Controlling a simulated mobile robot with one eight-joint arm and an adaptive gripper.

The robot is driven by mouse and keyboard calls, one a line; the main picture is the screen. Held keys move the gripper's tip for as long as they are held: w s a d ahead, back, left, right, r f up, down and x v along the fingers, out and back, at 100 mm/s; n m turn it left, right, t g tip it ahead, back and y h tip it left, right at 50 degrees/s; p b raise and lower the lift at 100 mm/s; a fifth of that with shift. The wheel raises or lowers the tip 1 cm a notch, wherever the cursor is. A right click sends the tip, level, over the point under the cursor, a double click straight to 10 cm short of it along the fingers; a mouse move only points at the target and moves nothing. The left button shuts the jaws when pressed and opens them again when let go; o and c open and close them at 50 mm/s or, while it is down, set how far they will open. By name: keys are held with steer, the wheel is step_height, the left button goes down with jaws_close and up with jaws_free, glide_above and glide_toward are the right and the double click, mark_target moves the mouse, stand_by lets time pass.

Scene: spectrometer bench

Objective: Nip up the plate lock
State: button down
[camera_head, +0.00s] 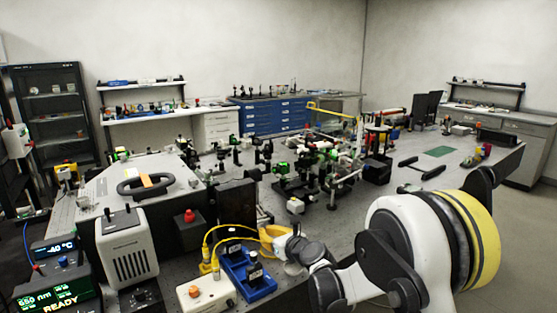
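I cannot pick out the plate lock with certainty. A blue fixture (262,287) sits at the front of the bench, with dark upright parts bearing small pale labels on it. My arm reaches in from the right, and its wrist end is just right of and behind the blue fixture. My gripper (272,238) appears as a small yellow-orange shape at the end of the wrist. Its fingertips are too small and partly hidden, so I cannot tell whether it is open or holds anything.
Yellow cables (206,245) loop beside the blue fixture. A white box with an orange knob (203,294) stands left of it, then a pale vented unit (127,250) and lit displays (55,296). A red-button box (190,228) stands behind. Optics mounts (285,170) crowd the bench middle.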

steer(key=shift+w+d, duration=0.15)
steer(key=shift+d, duration=0.1)
steer(key=shift+w+d+b, duration=0.15)
steer(key=shift+d+b, duration=0.15)
steer(key=shift+b, duration=0.25)
steer(key=shift+w+d, duration=0.1)
steer(key=shift+d+r, duration=0.1)
steer(key=shift+r, duration=0.2)
steer(key=shift+s+d, duration=0.55)
steer(key=shift+s, duration=0.25)
steer(key=shift+s+d, duration=0.55)
steer(key=shift+s, duration=0.3)
steer(key=shift+s+d, duration=0.55)
steer(key=shift+s, duration=0.25)
